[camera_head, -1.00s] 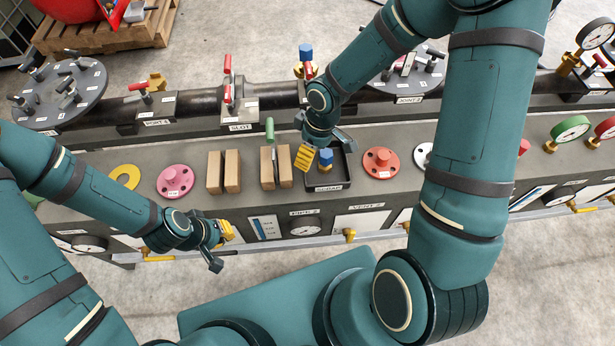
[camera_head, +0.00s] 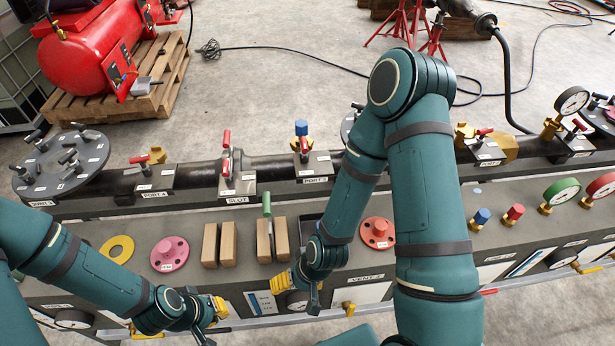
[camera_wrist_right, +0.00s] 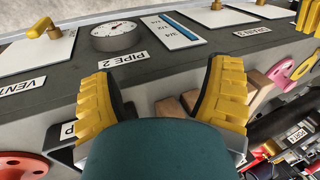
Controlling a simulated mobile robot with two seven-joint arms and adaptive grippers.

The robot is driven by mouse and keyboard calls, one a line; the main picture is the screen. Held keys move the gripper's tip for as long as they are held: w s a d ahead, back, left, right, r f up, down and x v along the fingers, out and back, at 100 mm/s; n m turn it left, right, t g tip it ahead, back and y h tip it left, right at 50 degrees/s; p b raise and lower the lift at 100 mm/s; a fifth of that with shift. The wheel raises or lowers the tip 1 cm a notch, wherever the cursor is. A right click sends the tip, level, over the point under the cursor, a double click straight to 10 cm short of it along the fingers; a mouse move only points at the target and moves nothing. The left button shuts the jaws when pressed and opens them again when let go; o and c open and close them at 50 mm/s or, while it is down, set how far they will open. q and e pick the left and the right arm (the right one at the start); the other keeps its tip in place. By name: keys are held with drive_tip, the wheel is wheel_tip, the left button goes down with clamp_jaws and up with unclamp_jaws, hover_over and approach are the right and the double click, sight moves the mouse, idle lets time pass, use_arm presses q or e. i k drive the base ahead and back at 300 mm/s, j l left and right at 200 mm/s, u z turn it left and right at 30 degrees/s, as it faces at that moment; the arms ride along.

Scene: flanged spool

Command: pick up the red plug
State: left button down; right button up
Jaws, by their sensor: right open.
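The red plug (camera_head: 514,213) stands upright on the bench right of my right arm, with a brass base and a red top. A blue plug (camera_head: 481,217) stands just left of it. My right gripper (camera_head: 298,290) is open and empty at the bench's front edge, well left of the red plug. In the right wrist view its yellow fingers (camera_wrist_right: 160,95) are spread over the front edge; the red plug does not show there. My left gripper (camera_head: 212,322) is farther left at the front edge, its fingers apart with nothing seen between them.
A dark tray (camera_head: 309,228) is partly hidden by my right arm. Green and red gauges (camera_head: 562,191) stand right of the plugs. A pipe with valves runs behind.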

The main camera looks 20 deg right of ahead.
sight(516, 211)
drive_tip(key=k+l, duration=0.1)
drive_tip(key=l, duration=0.4)
drive_tip(key=k+l, duration=0.1)
drive_tip(key=l, duration=0.45)
drive_tip(key=k+l, duration=0.1)
drive_tip(key=l, duration=0.4)
drive_tip(key=k+l, duration=0.1)
drive_tip(key=l, duration=0.45)
drive_tip(key=k+l, duration=0.1)
drive_tip(key=l, duration=0.4)
